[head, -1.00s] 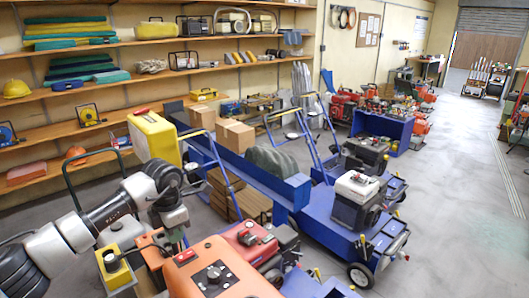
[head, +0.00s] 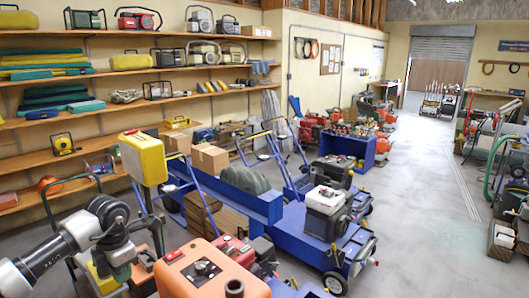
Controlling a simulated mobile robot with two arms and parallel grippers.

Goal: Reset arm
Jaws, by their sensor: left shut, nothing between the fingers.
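My left arm comes in from the lower left. Its left gripper (head: 142,258) points down in front of the machines at the lower left, shut and empty; its fingertips are small and hard to make out. It is left of the orange machine (head: 205,272) and below the yellow box on a post (head: 143,158). I cannot tell its exact gap to the machines behind it. My right gripper is not in view.
A blue cart (head: 315,236) carries a white and black engine unit (head: 325,208). Cardboard boxes (head: 209,158) stand behind it. Wall shelves (head: 120,112) line the left.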

